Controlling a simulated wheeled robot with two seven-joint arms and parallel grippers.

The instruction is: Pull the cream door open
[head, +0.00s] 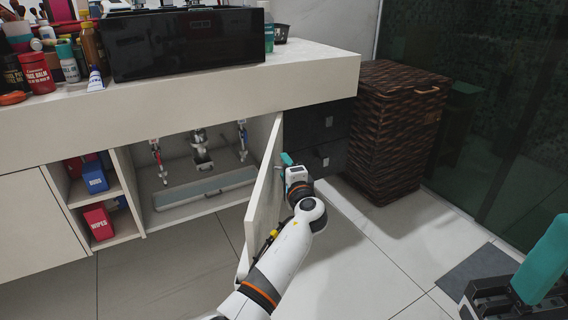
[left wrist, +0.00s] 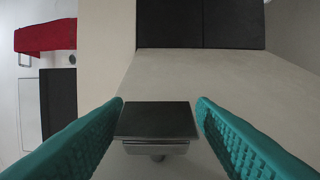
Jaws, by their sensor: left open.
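The cream door (head: 264,192) of the vanity cabinet stands swung well out, seen nearly edge-on in the head view. My left gripper (head: 288,160) is at its right-hand side, near the upper part. In the left wrist view, a small dark square handle with a metallic edge (left wrist: 157,121) stands on a pale surface. My left gripper's teal fingers (left wrist: 160,104) are spread on either side of it, with gaps showing. My right gripper (head: 522,285) is partly in view at the lower right, with one teal finger clear; its opening cannot be judged.
The open cabinet (head: 185,172) shows pipes and a shallow tray. Side shelves hold red and blue boxes (head: 98,222). Dark drawers (head: 322,125) and a brown wicker hamper (head: 393,135) stand to the right. The tiled floor (head: 350,260) is clear in front.

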